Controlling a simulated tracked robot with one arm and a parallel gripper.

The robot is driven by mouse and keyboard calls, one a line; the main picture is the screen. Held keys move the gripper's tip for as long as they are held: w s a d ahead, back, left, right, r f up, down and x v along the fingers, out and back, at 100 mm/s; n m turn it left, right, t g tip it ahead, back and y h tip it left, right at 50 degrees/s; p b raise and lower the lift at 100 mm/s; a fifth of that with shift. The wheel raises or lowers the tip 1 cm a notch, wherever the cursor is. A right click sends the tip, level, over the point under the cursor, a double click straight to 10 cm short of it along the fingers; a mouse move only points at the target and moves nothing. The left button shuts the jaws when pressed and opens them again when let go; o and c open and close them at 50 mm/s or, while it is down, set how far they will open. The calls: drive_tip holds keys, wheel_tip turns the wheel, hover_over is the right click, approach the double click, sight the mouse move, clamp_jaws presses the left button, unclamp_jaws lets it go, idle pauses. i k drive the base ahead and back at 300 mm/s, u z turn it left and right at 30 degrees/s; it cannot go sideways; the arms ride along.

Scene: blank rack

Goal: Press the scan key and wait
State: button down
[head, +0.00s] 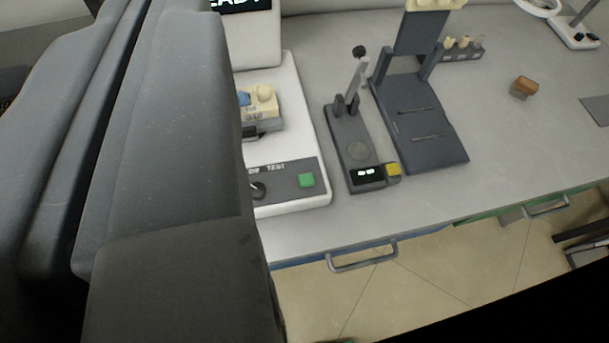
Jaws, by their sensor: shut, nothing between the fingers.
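No key in view bears a readable scan label. A yellow key (393,169) sits at the front right corner of a slim dark device (347,142) with a small lit display (366,173). The white machine's screen (235,4) at the top is cut off, with bright letters partly showing. My gripper's fingers do not show; a large dark part of my arm fills the left side and hides the machine's left part.
A dark stand (425,128) with an upright back is right of the slim device. A small rack (463,48) with several pieces stands behind it. A brown block (525,86) lies farther right on the grey bench (520,150). Drawer handles (362,258) stick out along the front edge.

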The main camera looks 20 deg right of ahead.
sight(307, 180)
drive_tip(key=u, duration=1.15)
drive_tip(key=k, duration=0.45)
drive_tip(key=z, duration=1.15)
